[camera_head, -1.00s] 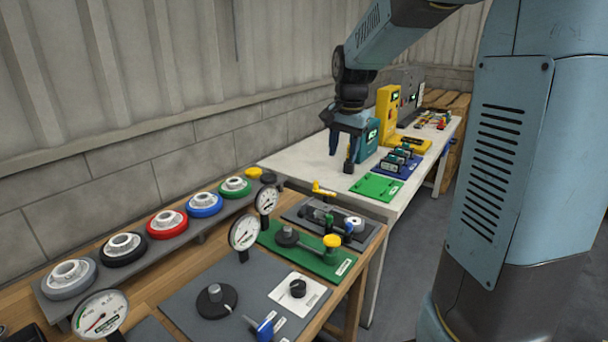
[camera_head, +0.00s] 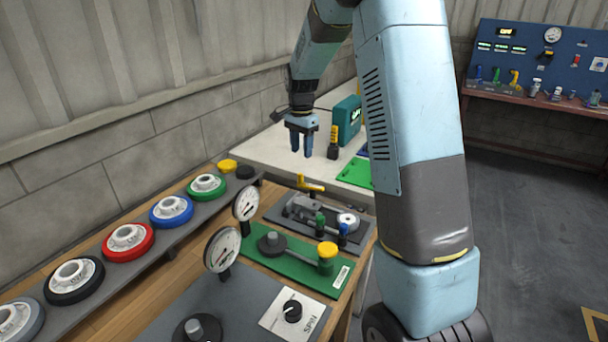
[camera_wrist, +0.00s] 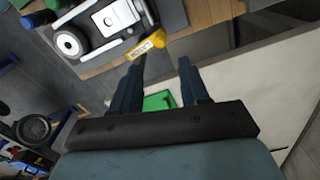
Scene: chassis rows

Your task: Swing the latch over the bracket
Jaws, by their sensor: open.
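A dark grey plate (camera_head: 357,240) on the wooden bench carries a grey fixture (camera_head: 312,207) with a yellow handle (camera_head: 312,184) at its far end. I take this for the latch assembly; which part is the bracket I cannot tell. A green-topped post (camera_head: 320,222), a blue-topped post (camera_head: 343,234) and a white round part stand on the same plate. The yellow handle also shows in the wrist view (camera_wrist: 150,46), just beyond the fingers. My gripper (camera_head: 301,152) points down, open and empty, beyond the handle and above it, apart from it. It also shows in the wrist view (camera_wrist: 160,68).
A green plate (camera_head: 276,259) with a yellow-capped post lies nearer, beside two dial gauges (camera_head: 222,249). A rack of coloured wheels (camera_head: 171,210) runs along the left. A white table (camera_head: 270,150) with a teal box (camera_head: 347,121) stands behind. Floor is free at right.

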